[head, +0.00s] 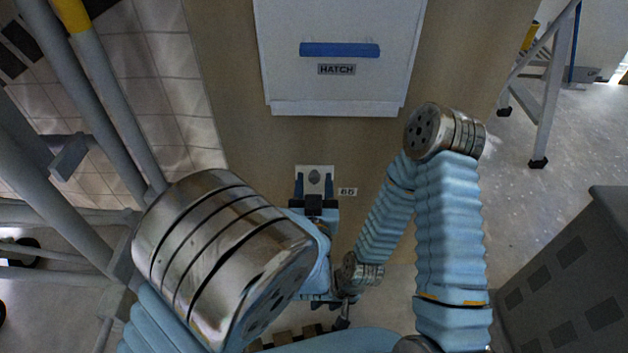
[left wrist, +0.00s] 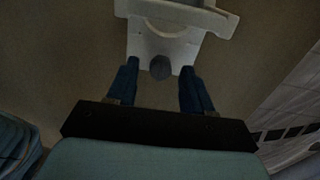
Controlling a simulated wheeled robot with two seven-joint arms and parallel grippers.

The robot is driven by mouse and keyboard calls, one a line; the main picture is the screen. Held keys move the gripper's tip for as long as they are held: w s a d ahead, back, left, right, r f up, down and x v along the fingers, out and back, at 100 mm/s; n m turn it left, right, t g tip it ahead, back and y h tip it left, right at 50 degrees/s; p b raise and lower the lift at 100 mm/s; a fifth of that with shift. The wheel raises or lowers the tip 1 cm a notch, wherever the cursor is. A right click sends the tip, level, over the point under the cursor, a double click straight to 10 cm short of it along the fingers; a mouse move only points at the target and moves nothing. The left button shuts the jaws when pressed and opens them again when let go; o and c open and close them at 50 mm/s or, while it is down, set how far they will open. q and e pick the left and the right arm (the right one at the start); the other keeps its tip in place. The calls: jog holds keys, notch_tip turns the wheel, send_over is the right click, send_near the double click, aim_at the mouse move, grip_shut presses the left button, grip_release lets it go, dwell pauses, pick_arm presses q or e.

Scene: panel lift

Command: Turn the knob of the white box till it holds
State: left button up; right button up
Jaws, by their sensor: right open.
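The small white box (head: 314,170) is on the tan panel below the hatch. Its round grey knob (head: 315,177) faces me. The box (left wrist: 165,45) and the dark grey knob (left wrist: 160,67) also show in the left wrist view. My left gripper (head: 314,182) is open, with one dark blue finger on each side of the knob. In the left wrist view (left wrist: 159,72) a gap shows between the knob and each finger. My right gripper (head: 342,318) is low in the head view, well below the box, small and partly hidden.
A white hatch (head: 338,85) with a blue handle (head: 339,50) is above the box. A small label (head: 347,191) is right of the box. Grey rails (head: 105,110) stand at left. A ladder-like stand (head: 548,95) and a grey cabinet (head: 570,280) are at right.

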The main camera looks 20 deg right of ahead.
pick_arm(q)
grip_shut()
jog(key=m+p, duration=0.1)
jog(key=m, duration=0.3)
jog(key=shift+d+m, duration=0.1)
jog(key=shift+m, duration=0.2)
jog(key=m+p, duration=0.2)
jog(key=m, duration=0.2)
jog(key=shift+m, duration=0.3)
jog(key=m+p, duration=0.2)
jog(key=m, duration=0.2)
jog(key=shift+s+d, duration=0.1)
jog(key=shift+f+m+p, duration=0.15)
jog(key=shift+m+p, duration=0.3)
jog(key=shift+m, duration=0.75)
jog(key=shift+f+m+p, duration=0.1)
jog(key=shift+m+p, duration=0.3)
jog(key=shift+m, duration=0.8)
